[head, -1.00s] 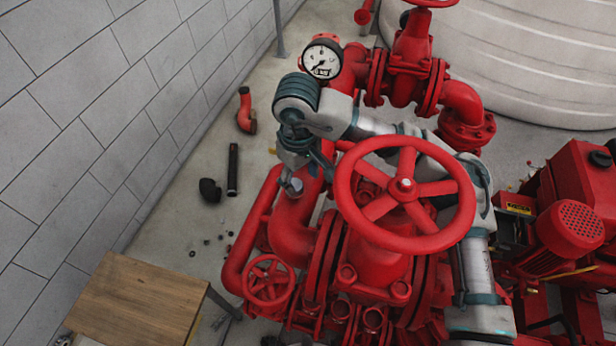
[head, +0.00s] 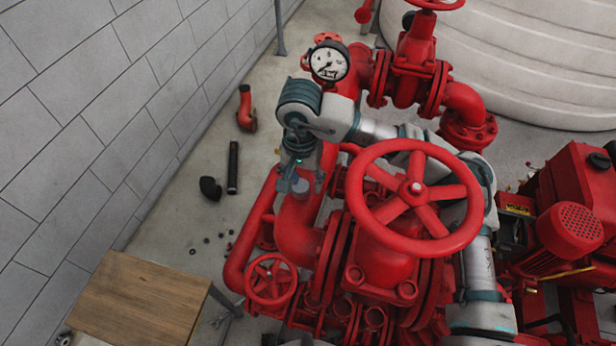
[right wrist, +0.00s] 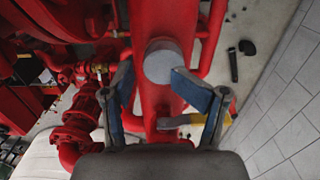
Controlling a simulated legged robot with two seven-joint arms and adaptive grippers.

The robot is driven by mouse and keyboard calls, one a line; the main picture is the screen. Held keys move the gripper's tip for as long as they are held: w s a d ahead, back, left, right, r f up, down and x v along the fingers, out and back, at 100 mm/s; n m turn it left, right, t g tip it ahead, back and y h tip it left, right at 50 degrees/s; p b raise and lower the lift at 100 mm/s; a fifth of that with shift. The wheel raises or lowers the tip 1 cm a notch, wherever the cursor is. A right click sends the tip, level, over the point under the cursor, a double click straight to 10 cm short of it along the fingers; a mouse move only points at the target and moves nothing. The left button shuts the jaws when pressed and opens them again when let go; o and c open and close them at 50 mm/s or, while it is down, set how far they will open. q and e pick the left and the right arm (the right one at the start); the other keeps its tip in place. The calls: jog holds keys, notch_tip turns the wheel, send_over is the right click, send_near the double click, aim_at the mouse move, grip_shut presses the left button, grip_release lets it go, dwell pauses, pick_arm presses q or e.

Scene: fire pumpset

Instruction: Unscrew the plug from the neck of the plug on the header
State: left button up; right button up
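The plug (head: 300,189) is a grey round cap on top of the red header pipe (head: 296,228). In the right wrist view, the plug (right wrist: 163,62) shows as a light grey disc near the top middle. My right gripper (head: 302,183) is over the plug, fingers pointing down. In the right wrist view, the right gripper (right wrist: 152,74) is open, one finger on each side of the plug's near edge. The left finger is apart from the plug; the right fingertip overlaps its edge, contact unclear. The neck below the plug is mostly hidden. My left gripper is not seen.
A large red handwheel (head: 415,188) stands in front of my right arm. A pressure gauge (head: 329,62) is behind the gripper. A wooden table (head: 140,302) is at lower left. Loose pipe pieces, including a black elbow (head: 210,188), lie on the floor by the wall.

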jog(key=m, duration=0.5)
jog(key=shift+a, duration=0.25)
jog(key=m, duration=0.3)
jog(key=shift+d+r+m, duration=0.1)
jog(key=shift+m, duration=0.2)
jog(key=shift+d, duration=0.2)
jog(key=shift+s+a, duration=0.4)
jog(key=shift+a, duration=0.15)
